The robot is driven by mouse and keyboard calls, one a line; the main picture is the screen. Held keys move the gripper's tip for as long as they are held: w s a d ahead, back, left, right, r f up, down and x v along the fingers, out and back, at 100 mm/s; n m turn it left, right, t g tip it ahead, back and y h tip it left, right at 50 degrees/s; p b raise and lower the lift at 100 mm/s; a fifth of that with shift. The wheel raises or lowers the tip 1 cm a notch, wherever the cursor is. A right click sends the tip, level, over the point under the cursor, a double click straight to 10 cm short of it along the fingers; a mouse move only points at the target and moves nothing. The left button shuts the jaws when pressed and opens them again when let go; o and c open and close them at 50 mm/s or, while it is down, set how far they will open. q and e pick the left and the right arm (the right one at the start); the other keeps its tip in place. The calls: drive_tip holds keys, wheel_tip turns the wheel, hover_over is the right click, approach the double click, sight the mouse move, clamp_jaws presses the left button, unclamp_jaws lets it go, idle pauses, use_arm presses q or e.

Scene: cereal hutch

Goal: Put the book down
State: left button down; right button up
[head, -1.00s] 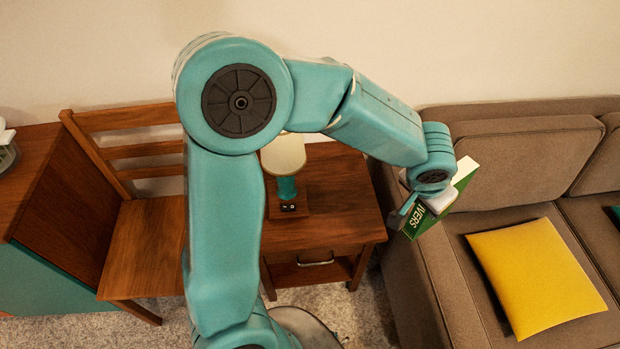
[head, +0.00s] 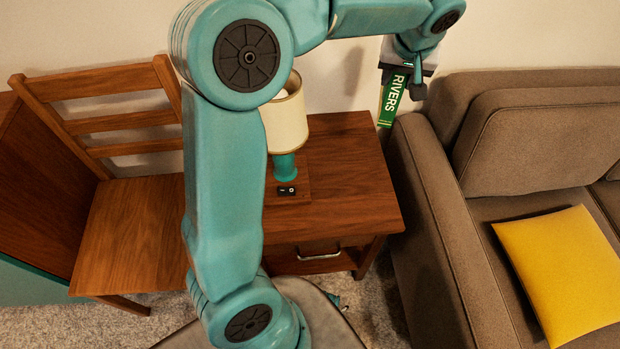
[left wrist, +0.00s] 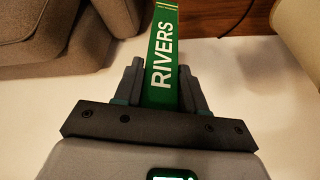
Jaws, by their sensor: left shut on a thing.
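The green book with "RIVERS" in white on its spine (head: 395,95) hangs from my left gripper (head: 405,72), spine toward the camera, near the back wall. In the head view it hangs roughly upright over the gap between the side table (head: 345,185) and the sofa arm. In the left wrist view, the book (left wrist: 162,55) stands between the two fingers of my left gripper (left wrist: 160,90), which are shut on it. Part of the book is hidden by the gripper. My right gripper is not in view.
A lamp with a cream shade (head: 287,115) stands on the side table, partly behind my arm. The table's right part is bare. A brown sofa (head: 430,210) with a yellow cushion (head: 560,265) is on the right. A wooden chair (head: 130,225) is on the left.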

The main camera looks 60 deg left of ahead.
use_arm(q)
drive_tip(key=s+a+n+g+b, duration=0.1)
drive_tip(key=s+a+n+b, duration=0.1)
drive_tip(key=a+n+b, duration=0.3)
wheel_tip(320, 180, down, 20)
drive_tip(key=m+b, duration=0.1)
drive_tip(key=b, duration=0.3)
drive_tip(key=shift+a+r+y, duration=0.15)
drive_tip(key=shift+a+y, duration=0.15)
drive_tip(key=shift+a, duration=0.05)
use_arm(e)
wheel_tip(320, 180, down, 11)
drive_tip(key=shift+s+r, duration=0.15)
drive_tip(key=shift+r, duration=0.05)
use_arm(q)
drive_tip(key=shift+s, duration=0.1)
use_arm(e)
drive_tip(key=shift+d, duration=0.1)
use_arm(q)
drive_tip(key=shift+f+b, duration=0.2)
drive_tip(key=shift+b, duration=0.1)
drive_tip(key=c, duration=0.6)
unclamp_jaws()
drive_tip(key=shift+r, duration=0.1)
drive_tip(key=shift+c, duration=0.2)
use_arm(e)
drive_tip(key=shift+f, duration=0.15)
